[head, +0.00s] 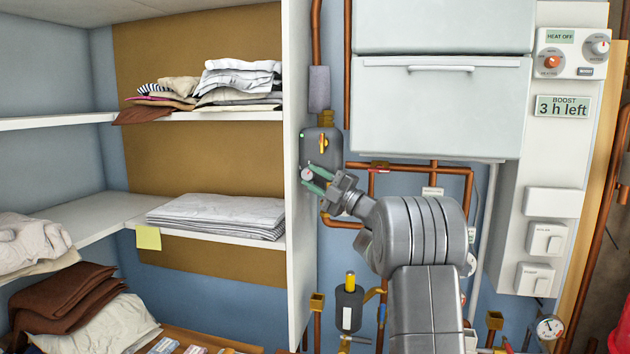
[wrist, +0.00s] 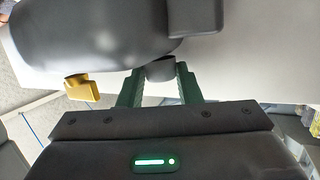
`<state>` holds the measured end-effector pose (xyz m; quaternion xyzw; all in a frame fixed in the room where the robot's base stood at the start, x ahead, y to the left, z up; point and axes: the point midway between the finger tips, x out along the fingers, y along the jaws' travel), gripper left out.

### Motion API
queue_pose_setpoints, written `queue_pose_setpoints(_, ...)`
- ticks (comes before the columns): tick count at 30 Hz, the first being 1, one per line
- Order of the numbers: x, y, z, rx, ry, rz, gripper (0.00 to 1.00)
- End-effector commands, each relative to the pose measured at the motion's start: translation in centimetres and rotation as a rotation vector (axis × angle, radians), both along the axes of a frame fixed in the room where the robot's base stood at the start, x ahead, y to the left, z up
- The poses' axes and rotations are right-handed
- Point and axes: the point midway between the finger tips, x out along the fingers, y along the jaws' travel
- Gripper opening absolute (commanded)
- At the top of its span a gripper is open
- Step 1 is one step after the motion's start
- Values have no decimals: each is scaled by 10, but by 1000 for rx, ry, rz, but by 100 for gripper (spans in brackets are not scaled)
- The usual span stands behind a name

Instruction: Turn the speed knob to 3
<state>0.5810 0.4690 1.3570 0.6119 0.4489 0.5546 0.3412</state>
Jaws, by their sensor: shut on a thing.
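A dark grey pump-like unit (head: 312,143) hangs on the blue wall beside the shelf panel; its rounded body fills the top of the wrist view (wrist: 90,35). A small round knob (head: 307,174) with a pale face sits at its lower left; in the wrist view it is a short dark cylinder (wrist: 160,70). My gripper (head: 317,179) reaches it from the lower right. Its green fingers (wrist: 159,84) are shut on the knob, one on each side. The knob's markings and the number it points to are too small or hidden to read.
The white shelf panel (head: 298,240) stands just left of my gripper. Copper pipes (head: 410,167) run behind my arm. Another control panel (head: 572,54) with dials is at upper right.

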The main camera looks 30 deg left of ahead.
Motion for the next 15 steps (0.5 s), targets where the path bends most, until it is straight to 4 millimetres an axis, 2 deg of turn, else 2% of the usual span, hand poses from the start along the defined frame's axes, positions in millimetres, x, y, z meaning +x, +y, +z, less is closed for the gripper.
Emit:
queue_pose_setpoints(4, 0, 1, -8, 43, 14, 1, 8)
queue_pose_setpoints(15, -1, 3, -12, 195, 62, 1, 8)
